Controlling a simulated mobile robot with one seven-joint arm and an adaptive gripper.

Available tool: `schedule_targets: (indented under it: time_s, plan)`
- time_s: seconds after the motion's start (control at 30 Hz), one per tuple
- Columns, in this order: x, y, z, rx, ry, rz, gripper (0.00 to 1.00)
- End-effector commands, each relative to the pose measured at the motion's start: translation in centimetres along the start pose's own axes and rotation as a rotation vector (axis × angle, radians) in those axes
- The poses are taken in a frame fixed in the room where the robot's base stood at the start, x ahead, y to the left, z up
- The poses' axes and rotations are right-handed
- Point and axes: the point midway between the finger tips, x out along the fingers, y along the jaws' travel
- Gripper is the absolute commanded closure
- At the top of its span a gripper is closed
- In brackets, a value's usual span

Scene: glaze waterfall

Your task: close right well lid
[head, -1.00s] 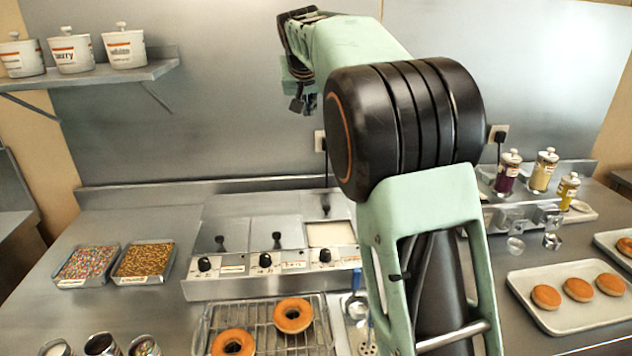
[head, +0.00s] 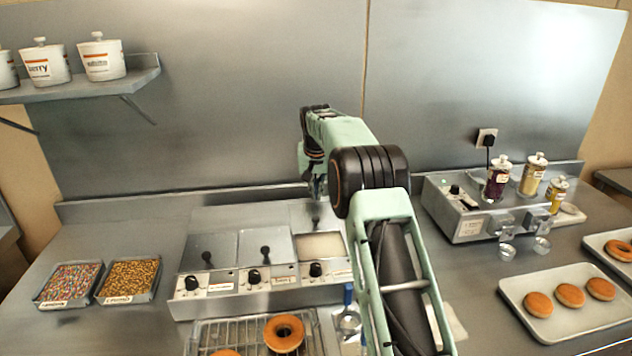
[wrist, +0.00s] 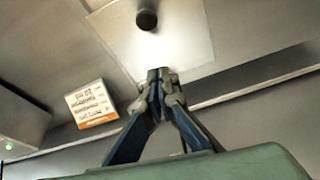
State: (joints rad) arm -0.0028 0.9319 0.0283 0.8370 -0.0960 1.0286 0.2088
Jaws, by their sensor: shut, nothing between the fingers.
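The glaze warmer (head: 262,284) has three wells in a row. The left lid (head: 209,250) and middle lid (head: 264,247) lie flat and closed. The right well (head: 320,246) is open and shows pale glaze. Its lid (head: 298,217) stands raised behind the well, with a dark knob that also shows in the wrist view (wrist: 147,19). My gripper (head: 317,192) is at the raised lid, partly hidden by my arm. In the wrist view, my gripper (wrist: 160,75) has its fingers together and empty, near the lid's panel; contact is unclear.
A wire rack with donuts (head: 284,333) stands in front of the warmer. Sprinkle trays (head: 128,281) are at left. A dispenser unit with jars (head: 497,180) and a donut tray (head: 540,330) are at right. The back wall is close behind.

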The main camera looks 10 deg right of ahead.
Motion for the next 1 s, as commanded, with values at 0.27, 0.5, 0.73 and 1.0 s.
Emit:
schedule_targets:
  time_s: [0.27, 0.5, 0.73, 1.0]
  plan:
    - [2.6, 0.0, 0.9, 0.001, 0.001, 0.000, 1.00]
    - [2.3, -0.1, 2.6, 0.000, 0.001, 0.000, 1.00]
    - [2.2, -0.1, 3.7, -0.001, 0.002, 0.000, 1.00]
    - [2.2, 0.0, 3.9, 0.000, 0.002, 0.000, 1.00]
